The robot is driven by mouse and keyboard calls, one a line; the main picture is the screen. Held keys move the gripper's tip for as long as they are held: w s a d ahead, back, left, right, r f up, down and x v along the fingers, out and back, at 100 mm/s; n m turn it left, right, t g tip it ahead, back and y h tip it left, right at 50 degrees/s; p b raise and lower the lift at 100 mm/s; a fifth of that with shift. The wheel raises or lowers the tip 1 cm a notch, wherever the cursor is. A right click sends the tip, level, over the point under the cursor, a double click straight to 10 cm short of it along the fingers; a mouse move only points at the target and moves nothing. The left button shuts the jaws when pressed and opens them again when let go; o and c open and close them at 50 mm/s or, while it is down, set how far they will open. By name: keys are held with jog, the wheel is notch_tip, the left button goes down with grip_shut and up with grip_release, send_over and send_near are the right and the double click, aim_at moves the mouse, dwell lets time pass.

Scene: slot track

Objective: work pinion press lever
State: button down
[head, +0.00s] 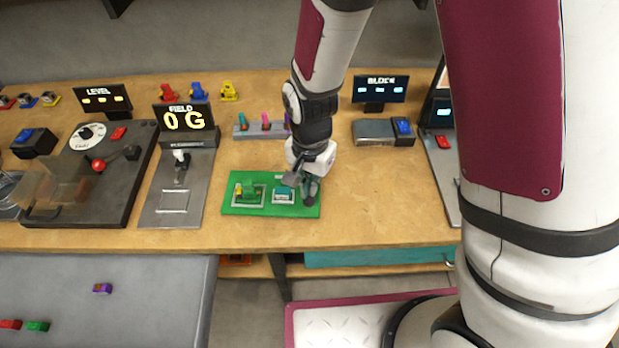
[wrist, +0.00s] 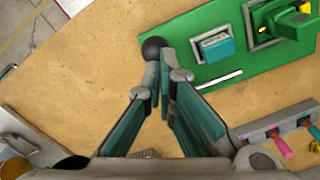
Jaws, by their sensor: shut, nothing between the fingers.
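My gripper (head: 309,187) is shut at the right end of a green board (head: 235,209). In the wrist view its fingertips (wrist: 165,72) are together, with nothing seen between them. A black ball-shaped knob (wrist: 154,47) sits right at the fingertips, and it also shows in the head view (head: 310,201). The knob seems to touch or nearly touch the fingers; what carries it is hidden. The board bears a teal block (head: 283,194) in a pale frame and a green piece (head: 248,190) with yellow parts in another frame. Which part is the pinion press is not clear.
Left of the board stands a grey panel (head: 175,215) with a white-topped lever and a FIELD display (head: 186,119). A dark panel (head: 70,213) with a red knob is further left. A grey rack (head: 243,132) with coloured pegs is behind. The tabletop (head: 385,215) right of the board is clear.

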jog(key=shift+r, duration=0.2)
jog(key=shift+s+r+p, duration=0.1)
jog(key=shift+r+p, duration=0.8)
jog(key=shift+r, duration=0.3)
notch_tip(320, 180, up, 7)
jog(key=p, duration=0.4)
jog(key=shift+r, duration=0.2)
jog(key=s+d+r+n+t, duration=0.15)
jog(key=d+r, duration=0.25)
jog(key=r, duration=0.4)
jog(key=s+d+r+n+t, duration=0.15)
jog(key=d+r, duration=0.25)
jog(key=r, duration=0.5)
jog(key=s+d+r+n+t, duration=0.1)
jog(key=s+d+r, duration=0.3)
jog(key=s, duration=0.2)
jog(key=s+d+r+n+t+b, duration=0.1)
jog(key=s+d+r+n, duration=0.1)
jog(key=s+d+r, duration=0.2)
jog(key=s, duration=0.2)
jog(key=shift+s+t, duration=0.3)
jog(key=shift+s, duration=0.05)
